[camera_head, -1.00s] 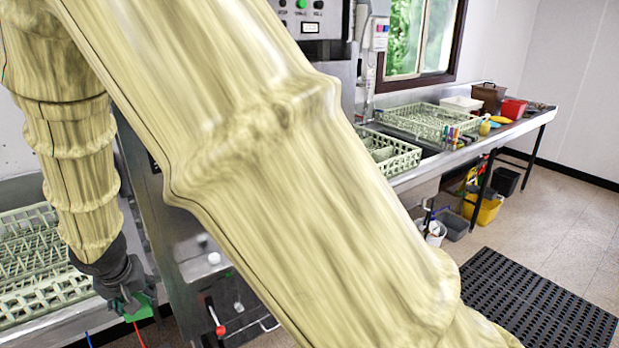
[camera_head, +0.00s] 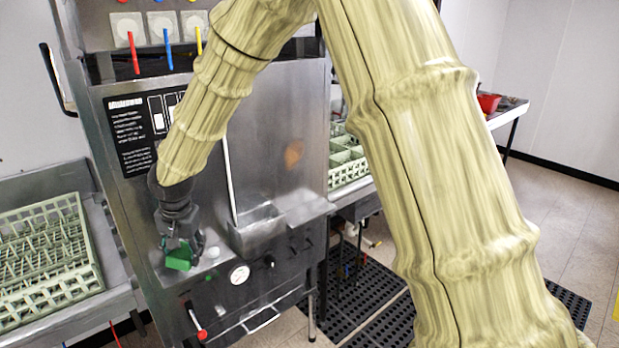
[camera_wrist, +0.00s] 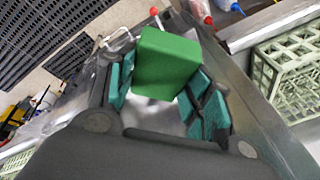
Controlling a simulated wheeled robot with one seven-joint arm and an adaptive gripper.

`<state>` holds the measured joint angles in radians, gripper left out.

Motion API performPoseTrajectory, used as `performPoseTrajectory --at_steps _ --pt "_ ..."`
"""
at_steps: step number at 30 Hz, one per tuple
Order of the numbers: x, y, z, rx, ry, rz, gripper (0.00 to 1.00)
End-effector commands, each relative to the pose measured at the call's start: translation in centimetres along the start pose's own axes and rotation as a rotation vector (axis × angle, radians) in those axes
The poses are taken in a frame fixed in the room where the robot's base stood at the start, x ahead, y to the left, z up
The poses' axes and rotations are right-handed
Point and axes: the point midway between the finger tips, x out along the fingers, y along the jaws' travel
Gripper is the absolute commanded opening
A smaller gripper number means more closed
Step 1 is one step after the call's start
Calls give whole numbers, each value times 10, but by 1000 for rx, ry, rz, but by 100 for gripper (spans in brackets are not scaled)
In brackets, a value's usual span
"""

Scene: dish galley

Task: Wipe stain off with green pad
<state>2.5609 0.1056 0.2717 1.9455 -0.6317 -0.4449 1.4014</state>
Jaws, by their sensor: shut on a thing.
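My gripper (camera_head: 183,246) is shut on the green pad (camera_head: 179,257), low in front of the steel machine's front, left of the dial. In the wrist view the green pad (camera_wrist: 166,62) is a green block between the teal-lined fingers of my gripper (camera_wrist: 160,90). An orange-brown stain (camera_head: 293,153) marks the upright steel panel (camera_head: 262,110) of the machine. The pad is apart from the stain, lower and to the left of it.
A shelf-like steel box (camera_head: 258,228) and a thin white rod (camera_head: 229,180) are on the machine's front between pad and stain. A dial (camera_head: 239,274) and knobs sit below. A pale green dish rack (camera_head: 45,255) stands at left.

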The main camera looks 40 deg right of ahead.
Motion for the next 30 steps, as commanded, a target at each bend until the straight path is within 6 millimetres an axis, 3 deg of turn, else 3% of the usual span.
performPoseTrajectory --at_steps 17,30 --pt "-29 35 -98 592 -123 -247 32" --pt "-52 106 -191 1143 -72 -649 32"
